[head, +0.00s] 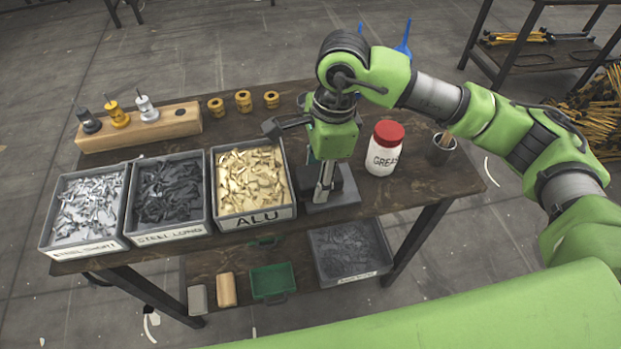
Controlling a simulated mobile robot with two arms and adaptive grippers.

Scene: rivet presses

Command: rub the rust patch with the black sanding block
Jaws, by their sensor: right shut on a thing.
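My right gripper (334,106) points down over the green rivet press (333,141). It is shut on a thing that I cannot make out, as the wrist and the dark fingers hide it. The black sanding block does not show clearly. I cannot make out a rust patch; my gripper covers the top of the press. The press stands on a dark base plate (345,194) at the right of the table, with a dark lever (284,123) out to the left. My left gripper is not in view.
Three bins of rivets, one an ALU bin (255,217), stand left of the press. A grease jar (384,150) and a dark cup (440,150) stand close on its right. A grey block (197,299) and a tan block (226,289) lie on the lower shelf.

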